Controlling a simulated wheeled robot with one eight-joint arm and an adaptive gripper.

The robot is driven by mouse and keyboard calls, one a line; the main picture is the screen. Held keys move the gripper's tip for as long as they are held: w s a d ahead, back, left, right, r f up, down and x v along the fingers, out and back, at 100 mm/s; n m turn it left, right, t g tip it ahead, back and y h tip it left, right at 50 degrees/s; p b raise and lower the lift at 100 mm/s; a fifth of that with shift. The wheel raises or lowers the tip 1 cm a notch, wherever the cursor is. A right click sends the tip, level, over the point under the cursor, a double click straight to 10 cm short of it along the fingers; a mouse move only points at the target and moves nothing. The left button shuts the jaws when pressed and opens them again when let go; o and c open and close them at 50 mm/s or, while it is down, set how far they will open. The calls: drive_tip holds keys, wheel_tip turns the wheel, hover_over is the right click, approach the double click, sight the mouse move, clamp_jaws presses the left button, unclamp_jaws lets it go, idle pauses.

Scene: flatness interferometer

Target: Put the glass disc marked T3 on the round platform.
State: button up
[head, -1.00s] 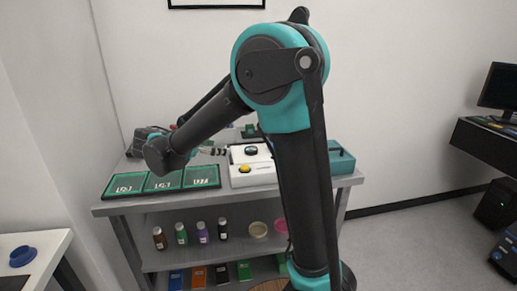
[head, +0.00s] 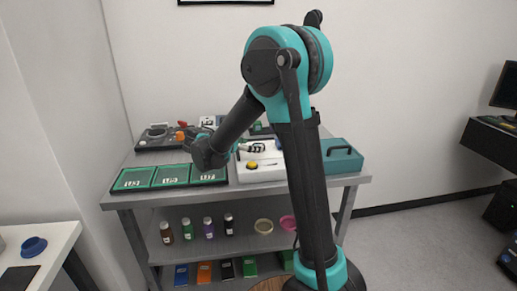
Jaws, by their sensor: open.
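My gripper (head: 257,147) is small in the head view, beyond my wrist, and its jaws are open. It is over or just behind the white instrument (head: 262,174) with a yellow button. The round platform cannot be made out clearly here; my gripper and arm cover part of the instrument's top. Three green trays (head: 131,180) with white labels lie in a row left of the instrument. Their labels are too small to read surely. I cannot pick out the glass disc marked T3.
A dark device (head: 158,138) with an orange knob stands at the back left of the bench. A teal case (head: 341,158) with a handle sits at the right. Bottles (head: 187,229) and round dishes stand on the shelf below. A side table (head: 55,232) holds a blue ring-shaped item.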

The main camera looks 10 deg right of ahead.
sight(257, 144)
drive_tip(key=x, duration=0.4)
drive_tip(key=shift+a, duration=0.1)
drive_tip(key=c, duration=1.4)
drive_tip(key=shift+r, duration=0.15)
wheel_tip(257, 144, up, 20)
